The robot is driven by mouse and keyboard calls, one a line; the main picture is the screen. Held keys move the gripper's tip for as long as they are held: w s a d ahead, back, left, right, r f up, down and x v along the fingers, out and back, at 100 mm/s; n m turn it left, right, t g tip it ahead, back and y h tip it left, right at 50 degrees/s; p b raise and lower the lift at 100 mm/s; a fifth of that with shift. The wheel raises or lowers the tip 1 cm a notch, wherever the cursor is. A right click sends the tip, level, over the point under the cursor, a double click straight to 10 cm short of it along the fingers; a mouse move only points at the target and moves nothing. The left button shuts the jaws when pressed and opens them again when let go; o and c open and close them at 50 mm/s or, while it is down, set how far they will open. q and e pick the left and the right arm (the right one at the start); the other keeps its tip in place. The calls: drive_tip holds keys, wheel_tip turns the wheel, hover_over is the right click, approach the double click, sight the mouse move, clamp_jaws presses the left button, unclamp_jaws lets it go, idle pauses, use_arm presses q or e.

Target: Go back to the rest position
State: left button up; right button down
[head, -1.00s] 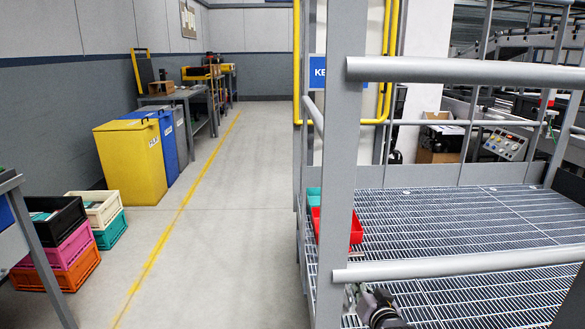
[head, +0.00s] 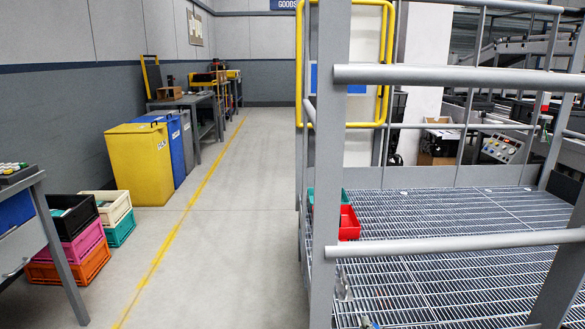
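My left gripper is out of view.
A grey railing (head: 450,77) crosses close in front. A red bin (head: 349,222) and a teal bin (head: 344,196) sit on the catwalk behind the post. Stacked crates (head: 75,225), a yellow bin (head: 140,165) and a workbench stand left. The floor aisle (head: 225,230) is clear.

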drive_tip(key=s+d+f+n+g+h, duration=0.1)
drive_tip(key=s+f+g, duration=0.15)
drive_tip(key=s, duration=0.95)
drive_tip(key=s+f+n+g, duration=0.15)
drive_tip(key=s+g, duration=0.25)
drive_tip(key=s, duration=0.8)
drive_tip(key=s+d+f+n+g+h, duration=0.1)
drive_tip(key=s+f+g, duration=0.15)
drive_tip(key=s, duration=1.05)
wheel_tip(320, 180, down, 21)
drive_tip(key=g, duration=0.1)
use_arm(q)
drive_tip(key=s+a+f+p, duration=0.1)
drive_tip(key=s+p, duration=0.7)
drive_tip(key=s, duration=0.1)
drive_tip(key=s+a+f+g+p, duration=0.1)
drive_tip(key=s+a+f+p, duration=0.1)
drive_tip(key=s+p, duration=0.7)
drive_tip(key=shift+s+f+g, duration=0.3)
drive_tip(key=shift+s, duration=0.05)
use_arm(e)
drive_tip(key=s+d+f+g, duration=0.1)
drive_tip(key=s, duration=0.8)
drive_tip(key=s+d+f+g, duration=0.1)
drive_tip(key=s+d+f, duration=0.1)
drive_tip(key=s, duration=0.7)
drive_tip(key=shift+f+n, duration=0.3)
drive_tip(key=shift+n, duration=0.05)
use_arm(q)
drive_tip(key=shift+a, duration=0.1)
